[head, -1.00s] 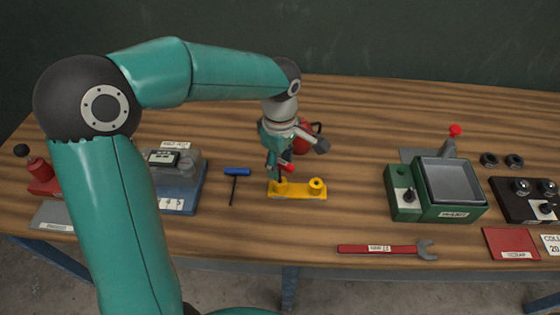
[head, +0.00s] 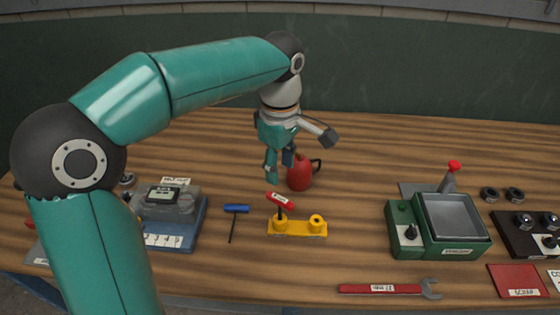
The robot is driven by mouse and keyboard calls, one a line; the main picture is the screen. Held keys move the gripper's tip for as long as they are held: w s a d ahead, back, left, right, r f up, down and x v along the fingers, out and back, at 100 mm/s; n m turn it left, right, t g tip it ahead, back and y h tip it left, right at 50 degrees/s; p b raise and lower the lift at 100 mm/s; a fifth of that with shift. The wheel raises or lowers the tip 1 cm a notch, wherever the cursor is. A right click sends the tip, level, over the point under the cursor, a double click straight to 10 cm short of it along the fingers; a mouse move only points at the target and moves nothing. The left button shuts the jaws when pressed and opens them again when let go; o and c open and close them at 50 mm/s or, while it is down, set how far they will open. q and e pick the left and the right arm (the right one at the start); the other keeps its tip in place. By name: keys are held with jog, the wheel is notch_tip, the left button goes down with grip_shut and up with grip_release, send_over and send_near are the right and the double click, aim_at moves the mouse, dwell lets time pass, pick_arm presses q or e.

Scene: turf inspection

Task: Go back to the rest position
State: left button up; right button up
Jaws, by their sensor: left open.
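My left gripper (head: 280,162) hangs from the teal left arm, above the middle of the bench. It is open, with nothing seen between its fingers. Below it, a red-handled T-shaped tool (head: 281,200) stands upright in the left socket of a yellow two-socket holder (head: 298,229). The gripper is apart from the tool. A red can with a dark handle (head: 301,172) is just behind and right of the fingers, partly hidden by them. My right gripper is not in view.
A blue T-handled tool (head: 236,209) lies left of the holder. A grey-and-blue device (head: 180,233) is further left. A red wrench (head: 382,289) lies at the front. A green box with a grey tray (head: 456,245) stands right. The back of the wooden bench (head: 400,140) is clear.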

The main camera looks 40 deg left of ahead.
pick_arm(q)
jog(key=shift+r, duration=0.4)
